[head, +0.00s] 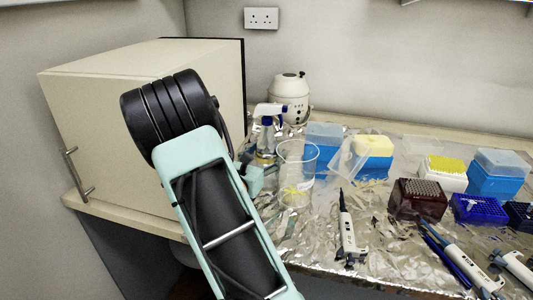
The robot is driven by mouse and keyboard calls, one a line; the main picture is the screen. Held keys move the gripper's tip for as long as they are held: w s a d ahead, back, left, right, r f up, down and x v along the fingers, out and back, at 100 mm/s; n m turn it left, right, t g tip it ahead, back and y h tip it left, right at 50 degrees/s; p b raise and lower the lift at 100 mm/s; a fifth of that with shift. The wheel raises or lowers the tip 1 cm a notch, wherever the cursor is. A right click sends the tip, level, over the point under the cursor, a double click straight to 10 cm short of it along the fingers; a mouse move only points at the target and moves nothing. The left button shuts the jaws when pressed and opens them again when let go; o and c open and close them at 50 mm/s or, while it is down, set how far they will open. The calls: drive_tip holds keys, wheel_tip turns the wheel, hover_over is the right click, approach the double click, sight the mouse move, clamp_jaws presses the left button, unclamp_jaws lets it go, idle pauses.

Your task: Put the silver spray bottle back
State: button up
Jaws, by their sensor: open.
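The spray bottle (266,137) stands upright at the back left of the foil-covered bench, beside the cream cabinet. It has a white and blue trigger head and a shiny, silvery body. Its lower part is partly hidden by my gripper and the beaker. My gripper (262,170) is low at the bottle's near side, mostly hidden behind my arm; a small teal part of it shows. It is open. I cannot tell whether it touches the bottle.
A clear beaker (297,183) with yellow tips stands close right of my gripper. A white round device (290,98) is behind the bottle. The cream cabinet (95,125) bounds the left. Tip boxes (445,172) and pipettes (346,230) lie to the right.

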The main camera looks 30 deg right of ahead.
drive_tip(key=v, duration=1.2)
drive_tip(key=shift+w, duration=0.1)
drive_tip(key=shift+w, duration=0.1)
